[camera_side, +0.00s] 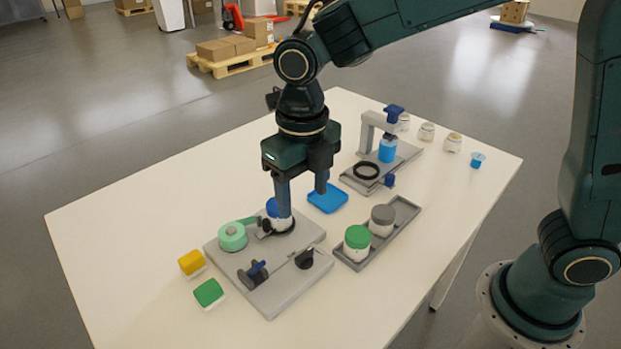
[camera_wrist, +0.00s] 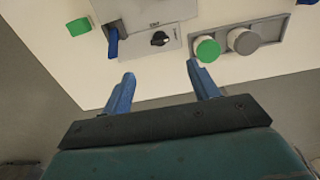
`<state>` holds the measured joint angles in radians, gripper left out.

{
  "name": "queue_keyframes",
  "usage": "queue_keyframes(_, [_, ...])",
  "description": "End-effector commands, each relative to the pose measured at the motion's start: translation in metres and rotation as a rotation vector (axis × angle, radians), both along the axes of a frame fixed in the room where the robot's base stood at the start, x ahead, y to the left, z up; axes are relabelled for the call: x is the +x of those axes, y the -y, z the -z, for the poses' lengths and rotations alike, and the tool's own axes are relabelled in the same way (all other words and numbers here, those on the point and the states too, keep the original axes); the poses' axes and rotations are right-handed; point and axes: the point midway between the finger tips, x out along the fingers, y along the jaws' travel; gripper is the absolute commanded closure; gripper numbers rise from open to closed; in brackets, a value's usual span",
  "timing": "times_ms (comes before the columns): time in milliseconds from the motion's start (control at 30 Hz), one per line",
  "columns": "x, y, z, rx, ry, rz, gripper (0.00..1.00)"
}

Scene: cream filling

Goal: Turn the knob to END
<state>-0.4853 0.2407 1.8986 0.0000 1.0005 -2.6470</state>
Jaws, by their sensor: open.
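The small black knob (camera_side: 304,258) sits on the front right part of the grey station plate (camera_side: 287,290). In the wrist view the knob (camera_wrist: 160,38) lies ahead of the fingers, with small marks around it too blurred to read. I cannot tell which mark it points at. My gripper (camera_side: 303,194) is open, pointing down, and holds nothing. It is above and behind the knob in the side view, apart from it. In the wrist view my gripper (camera_wrist: 160,72) has its two blue fingers spread either side of the knob's line.
A blue-topped jar (camera_side: 277,222) stands on the plate, partly covered by a finger. A blue-handled lever (camera_side: 256,271) is left of the knob. A grey tray (camera_side: 398,227) holds green-lidded (camera_side: 357,243) and grey-lidded (camera_side: 382,219) jars. Yellow (camera_side: 191,263) and green (camera_side: 209,292) blocks lie front left.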

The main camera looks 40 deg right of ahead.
Motion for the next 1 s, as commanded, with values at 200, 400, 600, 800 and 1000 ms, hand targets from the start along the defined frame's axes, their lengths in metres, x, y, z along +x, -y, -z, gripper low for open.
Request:
queue_keyframes(200, [0.0,-0.001,0.001,-0.001,-0.002,-0.012,0.4])
queue_keyframes(400, [0.0,-0.001,0.009,-0.002,-0.004,-0.011,0.4])
queue_keyframes(600, [0.0,0.0,0.028,-0.003,-0.006,-0.01,0.4])
queue_keyframes(800, [-0.001,0.0,0.057,-0.003,-0.006,-0.009,0.4])
queue_keyframes(1000, [-0.001,0.0,0.088,-0.003,-0.006,-0.009,0.4])
